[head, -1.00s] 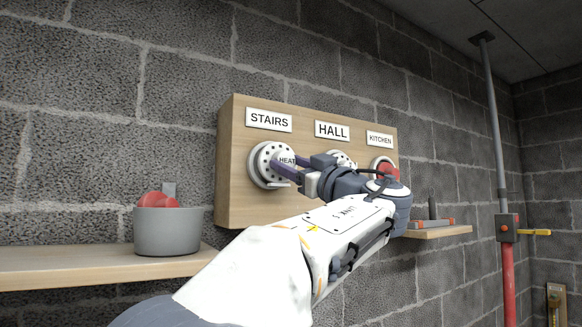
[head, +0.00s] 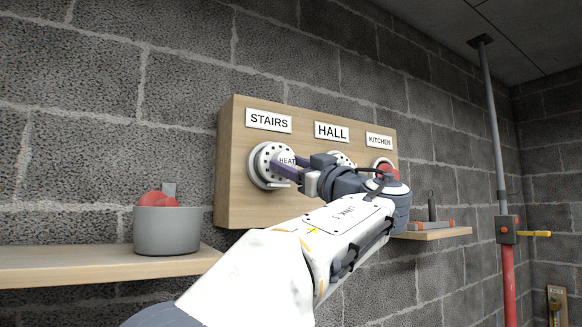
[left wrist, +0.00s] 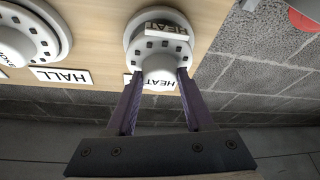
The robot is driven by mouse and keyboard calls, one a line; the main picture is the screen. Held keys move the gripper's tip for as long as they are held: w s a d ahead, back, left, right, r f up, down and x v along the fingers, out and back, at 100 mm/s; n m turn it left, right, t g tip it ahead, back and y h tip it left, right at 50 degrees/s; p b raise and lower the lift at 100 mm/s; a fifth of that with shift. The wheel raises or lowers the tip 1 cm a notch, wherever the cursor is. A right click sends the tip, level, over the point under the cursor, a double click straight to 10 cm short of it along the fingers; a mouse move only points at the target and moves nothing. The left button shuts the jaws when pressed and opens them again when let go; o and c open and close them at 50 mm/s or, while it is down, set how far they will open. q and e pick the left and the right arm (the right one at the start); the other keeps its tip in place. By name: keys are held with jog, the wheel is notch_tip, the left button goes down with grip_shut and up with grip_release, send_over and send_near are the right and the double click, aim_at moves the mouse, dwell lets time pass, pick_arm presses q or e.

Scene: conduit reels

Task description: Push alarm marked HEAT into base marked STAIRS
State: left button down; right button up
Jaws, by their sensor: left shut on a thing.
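The white round alarm marked HEAT (head: 265,160) is at the base under the STAIRS label (head: 268,120) on the wooden board. My left gripper (head: 282,168) is shut on the alarm, its purple fingers on either side of the hub. In the left wrist view the HEAT alarm (left wrist: 160,62) shows between the fingertips of my left gripper (left wrist: 160,82). My right gripper is not in view.
The HALL label (head: 332,131) and KITCHEN label (head: 379,140) mark two other positions, partly hidden by my arm. A grey pot (head: 166,230) with red things stands on the left shelf (head: 95,267). A small shelf (head: 440,233) is at the right.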

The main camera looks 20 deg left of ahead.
pick_arm(q)
jog(key=shift+b, duration=0.4)
dwell(0.3)
jog(key=shift+w+a, duration=0.6)
jog(key=shift+a, duration=0.2)
dwell(1.5)
grip_release()
dwell(0.4)
jog(key=shift+b, duration=0.3)
dwell(0.3)
jog(key=shift+s+d+b, duration=0.6)
jog(key=shift+s+d, duration=0.3)
jog(key=shift+d, duration=0.3)
jog(key=shift+s+d+b, duration=0.4)
jog(key=shift+s+d, duration=0.55)
jog(key=shift+d, duration=0.25)
jog(key=shift+s+d+b, duration=0.4)
jog(key=shift+s+d, duration=0.5)
jog(key=shift+d, duration=0.25)
